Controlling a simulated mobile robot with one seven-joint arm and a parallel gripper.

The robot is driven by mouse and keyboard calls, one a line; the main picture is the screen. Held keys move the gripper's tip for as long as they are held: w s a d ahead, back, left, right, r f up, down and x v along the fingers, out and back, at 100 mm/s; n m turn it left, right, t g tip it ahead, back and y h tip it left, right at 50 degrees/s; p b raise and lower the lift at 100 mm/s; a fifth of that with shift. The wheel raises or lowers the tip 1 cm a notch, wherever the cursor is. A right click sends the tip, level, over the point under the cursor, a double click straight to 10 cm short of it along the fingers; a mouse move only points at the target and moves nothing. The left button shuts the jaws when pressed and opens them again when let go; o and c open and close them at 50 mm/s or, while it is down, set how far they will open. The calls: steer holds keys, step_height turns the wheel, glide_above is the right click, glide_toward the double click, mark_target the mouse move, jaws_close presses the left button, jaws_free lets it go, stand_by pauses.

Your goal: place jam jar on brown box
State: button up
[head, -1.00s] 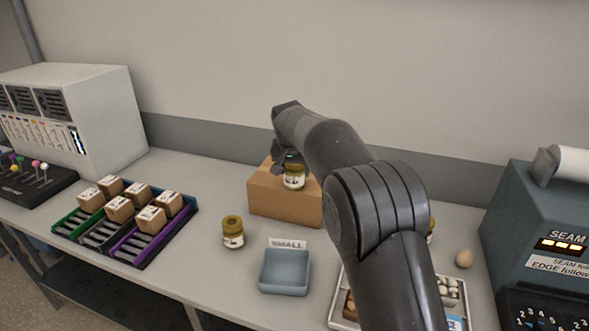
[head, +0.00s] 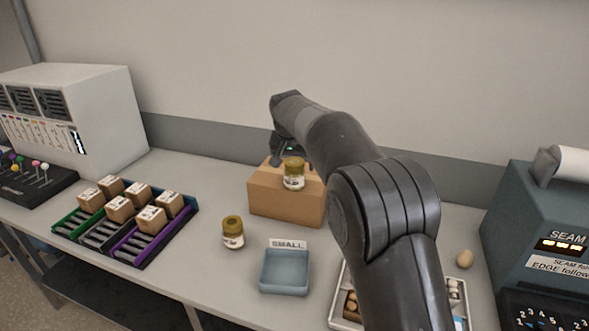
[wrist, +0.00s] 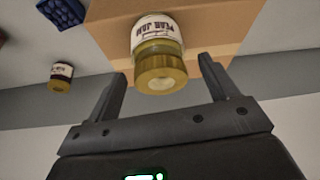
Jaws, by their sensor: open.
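A jam jar (head: 294,174) with an olive-gold lid and white label stands on the brown box (head: 285,206). The wrist view shows this jar (wrist: 157,45) on the box top (wrist: 215,25), its label reading "PEAR JAM". My gripper (wrist: 163,75) is open, its two fingers apart with the jar's lid end near the gap between them. In the head view my gripper (head: 290,150) is just behind and above the jar, partly hidden by it and by my arm. A second similar jar (head: 232,232) stands on the table, left of the box.
A grey-blue tray (head: 285,272) with a "SMALL" sign sits in front of the box. A rack of small cartons (head: 125,222) is at left. A partitioned tray (head: 345,318), an egg-like object (head: 465,259) and a seam machine (head: 540,240) are at right.

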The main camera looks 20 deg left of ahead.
steer(key=v, duration=0.9)
steer(key=s+d+r, duration=0.2)
steer(key=s+d, duration=0.2)
steer(key=d, duration=0.5)
steer(key=s+d+r+m, duration=0.1)
steer(key=s+d, duration=0.3)
steer(key=d, duration=0.5)
steer(key=s+d+r, duration=0.2)
steer(key=s+d, duration=0.2)
steer(key=d, duration=0.5)
steer(key=s+d+f, duration=0.3)
steer(key=s+d, duration=0.1)
steer(key=s, duration=0.3)
steer(key=s+d+f, duration=0.4)
steer(key=s+d, duration=0.1)
steer(key=s, duration=0.3)
steer(key=s+d+f+t, duration=0.1)
steer(key=s+d+f, duration=0.3)
steer(key=s, duration=0.4)
steer(key=shift+d+m+h, duration=0.2)
steer(key=shift+m+h, duration=0.1)
steer(key=shift+m, duration=0.1)
